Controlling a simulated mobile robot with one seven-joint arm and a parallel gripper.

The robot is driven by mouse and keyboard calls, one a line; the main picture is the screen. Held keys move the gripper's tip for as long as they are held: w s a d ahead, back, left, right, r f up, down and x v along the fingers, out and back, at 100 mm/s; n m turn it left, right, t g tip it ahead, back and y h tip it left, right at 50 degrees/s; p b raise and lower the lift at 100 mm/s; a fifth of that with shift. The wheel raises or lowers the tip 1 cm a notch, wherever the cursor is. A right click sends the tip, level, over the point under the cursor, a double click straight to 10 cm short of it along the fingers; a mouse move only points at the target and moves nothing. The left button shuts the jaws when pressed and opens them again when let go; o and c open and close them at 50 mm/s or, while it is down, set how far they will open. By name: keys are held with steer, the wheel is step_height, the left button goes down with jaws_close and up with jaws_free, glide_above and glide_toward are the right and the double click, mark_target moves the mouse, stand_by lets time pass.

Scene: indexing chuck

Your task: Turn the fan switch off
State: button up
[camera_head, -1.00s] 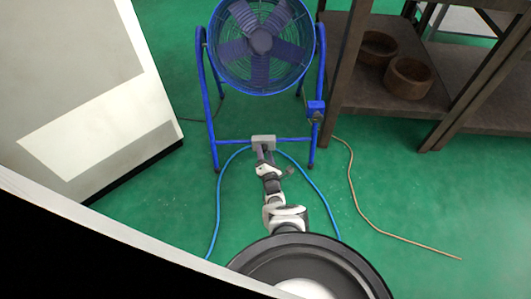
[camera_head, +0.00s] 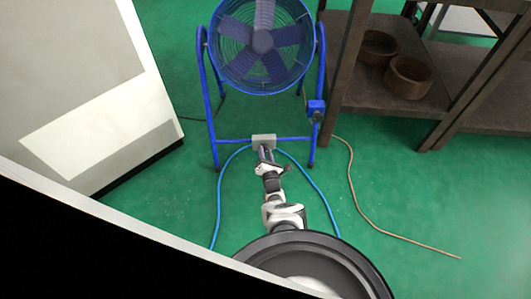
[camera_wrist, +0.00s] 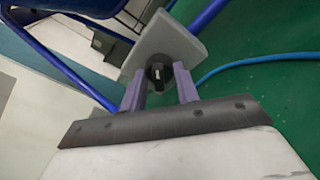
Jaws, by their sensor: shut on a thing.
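The blue fan (camera_head: 262,42) stands on a blue tube frame at the top middle of the head view. A grey switch box (camera_head: 264,141) sits on the frame's lower crossbar; it also shows in the wrist view (camera_wrist: 165,42). A black rotary knob (camera_wrist: 160,75) sticks out of the box face, with a pale mark on it. My gripper (camera_wrist: 160,88) is at the box, with its two purple fingers on either side of the knob, shut on it. In the head view my gripper (camera_head: 265,155) hides the knob.
A blue hose (camera_head: 219,205) runs over the green floor on both sides of my arm. A brown cable (camera_head: 355,195) lies to the right. A dark shelf with wooden bowls (camera_head: 408,78) stands at right, and a white cabinet (camera_head: 90,90) at left.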

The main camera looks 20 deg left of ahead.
steer(key=shift+a+r+n+h+p, duration=0.15)
steer(key=shift+n+h+p, duration=0.3)
steer(key=shift+n, duration=1.8)
steer(key=shift+d+r+n+h+p, duration=0.15)
steer(key=shift+n+p, duration=0.45)
steer(key=shift+n, duration=1.65)
steer(key=shift+a, duration=0.1)
steer(key=o, duration=1)
steer(key=shift+f, duration=0.1)
steer(key=shift+s, duration=0.1)
